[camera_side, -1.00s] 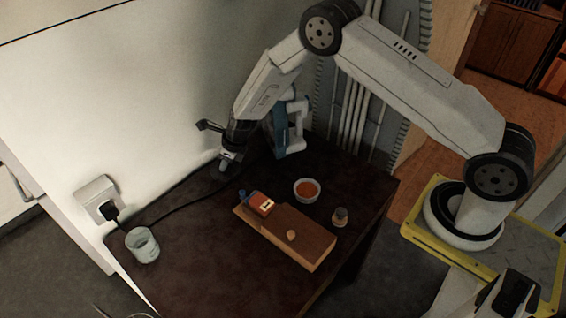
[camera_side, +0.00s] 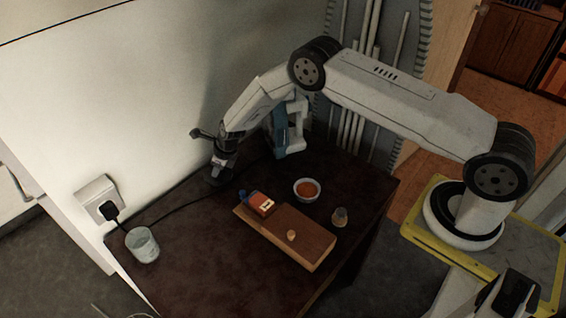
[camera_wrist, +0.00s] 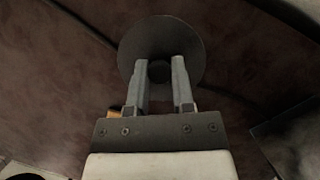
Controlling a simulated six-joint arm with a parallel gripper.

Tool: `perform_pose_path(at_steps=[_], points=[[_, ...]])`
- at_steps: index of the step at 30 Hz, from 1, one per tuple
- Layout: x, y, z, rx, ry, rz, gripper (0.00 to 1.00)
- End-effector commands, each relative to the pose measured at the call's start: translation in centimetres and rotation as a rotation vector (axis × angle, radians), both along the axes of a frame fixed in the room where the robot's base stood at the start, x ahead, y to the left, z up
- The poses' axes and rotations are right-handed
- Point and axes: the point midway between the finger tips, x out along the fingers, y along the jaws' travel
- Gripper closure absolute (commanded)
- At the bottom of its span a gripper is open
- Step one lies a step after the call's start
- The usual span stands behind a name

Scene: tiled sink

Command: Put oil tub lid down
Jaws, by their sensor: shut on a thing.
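A dark round lid (camera_wrist: 160,35) with a small centre knob shows in the wrist view. My gripper (camera_wrist: 160,72) is shut on the knob, one finger on each side. In the side view my gripper (camera_side: 219,167) points down at the back left of the dark table, close to the wall. The lid (camera_side: 214,180) is a dark shape under the fingers there, low over the tabletop. I cannot tell whether it touches the table. I cannot tell which container is the oil tub.
A wooden board (camera_side: 290,239) holds a red-orange box (camera_side: 262,203) and a small round item (camera_side: 291,235). A bowl of orange food (camera_side: 307,190) and a small jar (camera_side: 340,216) stand beside it. A glass (camera_side: 142,244) stands front left. A black cable (camera_side: 180,208) runs near my gripper.

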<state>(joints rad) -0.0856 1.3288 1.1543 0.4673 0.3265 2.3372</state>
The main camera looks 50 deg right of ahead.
Motion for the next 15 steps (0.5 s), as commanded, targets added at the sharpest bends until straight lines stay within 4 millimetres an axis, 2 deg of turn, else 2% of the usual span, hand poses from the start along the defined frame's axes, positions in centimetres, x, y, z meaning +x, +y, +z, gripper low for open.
perform_pose_path(at_steps=[9,15], points=[[0.1,0.0,-2.9,0.0,0.0,0.0,1.0],[0.1,0.0,-3.1,0.0,-0.002,0.0,1.0]])
